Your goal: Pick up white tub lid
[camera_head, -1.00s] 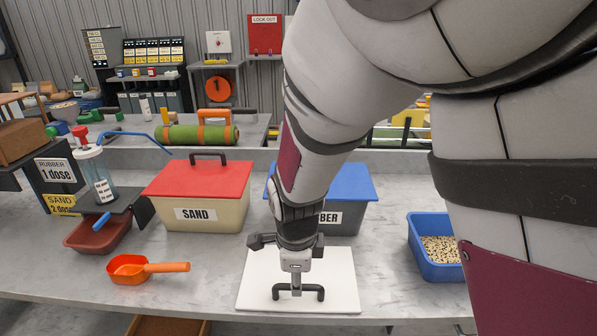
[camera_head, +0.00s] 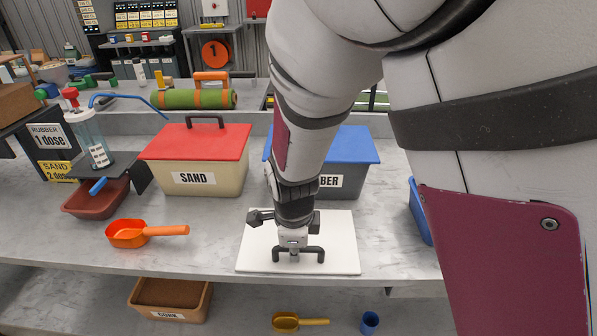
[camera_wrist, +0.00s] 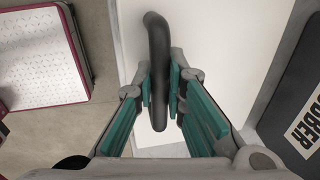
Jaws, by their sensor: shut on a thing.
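The white tub lid (camera_head: 340,245) is a flat white panel with a dark arched handle. In the head view it is low in the middle, at the counter's front, and it looks flat; I cannot tell whether it touches the counter. My gripper (camera_head: 294,250) points down at the handle. In the wrist view the lid (camera_wrist: 215,50) fills the middle, and my gripper (camera_wrist: 168,90) has its teal fingers on both sides of the dark handle (camera_wrist: 158,60), shut on it. My arm hides part of the lid's back edge.
Behind the lid stand the red-lidded SAND tub (camera_head: 205,175) and the blue-lidded tub (camera_head: 350,160), partly hidden by my arm. An orange scoop (camera_head: 130,233) lies to the left. A blue bin (camera_head: 419,215) is at the right. A cork bin (camera_head: 172,298) sits on the lower shelf.

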